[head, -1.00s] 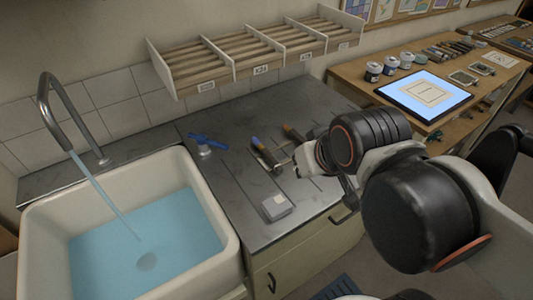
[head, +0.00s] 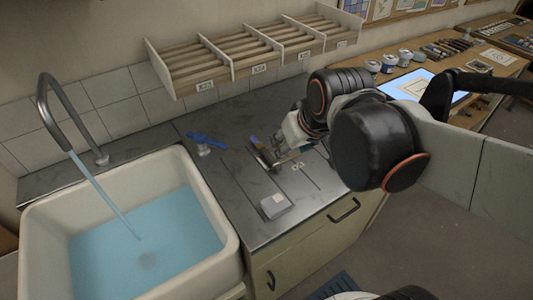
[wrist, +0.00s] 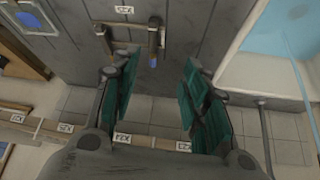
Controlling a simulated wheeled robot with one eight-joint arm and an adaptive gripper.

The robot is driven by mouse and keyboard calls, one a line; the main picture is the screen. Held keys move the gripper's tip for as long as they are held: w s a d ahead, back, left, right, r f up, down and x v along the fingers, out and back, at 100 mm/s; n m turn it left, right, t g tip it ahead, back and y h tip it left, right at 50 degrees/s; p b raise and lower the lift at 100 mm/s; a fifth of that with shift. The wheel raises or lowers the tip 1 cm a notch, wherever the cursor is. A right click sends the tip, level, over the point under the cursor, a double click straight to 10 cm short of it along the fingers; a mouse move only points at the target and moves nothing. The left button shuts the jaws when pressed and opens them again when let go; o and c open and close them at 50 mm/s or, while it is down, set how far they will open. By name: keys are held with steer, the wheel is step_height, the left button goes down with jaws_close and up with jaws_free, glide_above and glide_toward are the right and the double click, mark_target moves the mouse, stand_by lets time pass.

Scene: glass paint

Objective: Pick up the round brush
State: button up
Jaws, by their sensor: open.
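Two brush-like tools lie on the grey counter. One has a dark body and a yellow and blue end (head: 256,142); it also shows in the wrist view (wrist: 154,40). The other, with a brown handle (wrist: 103,36), lies beside it in the wrist view, and my gripper and arm mostly hide it in the head view. I cannot tell which is the round brush. My gripper (head: 281,158) is over the counter near these tools. In the wrist view its teal fingers (wrist: 160,92) are wide apart with nothing between them, and both tools show beyond them.
The white sink (head: 232,240) with water stands left of the counter (head: 235,195). A pale block (head: 275,206) lies near the front edge. A blue tool (head: 207,139) rests on a small stand at the back left. A slatted rack (head: 250,58) hangs above the back.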

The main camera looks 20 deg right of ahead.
steer(key=w+d+f+n+g, duration=0.1)
steer(key=w+f, duration=0.2)
steer(key=w, duration=0.3)
steer(key=w+f+n+g, duration=0.1)
steer(key=w+f, duration=0.2)
steer(key=w, duration=0.2)
steer(key=b, duration=0.2)
glide_above(268, 153)
steer(key=s, duration=0.3)
steer(key=shift+y, duration=0.3)
steer(key=f, duration=0.9)
steer(key=shift+w+d, duration=0.1)
steer(key=shift+w, duration=0.1)
steer(key=shift+w+b+x, duration=0.25)
steer(key=shift+b+x, duration=0.95)
steer(key=shift+x, duration=1.25)
steer(key=shift+r, duration=0.15)
steer(key=shift+f+b, duration=0.25)
steer(key=shift+b, duration=0.05)
jaws_close()
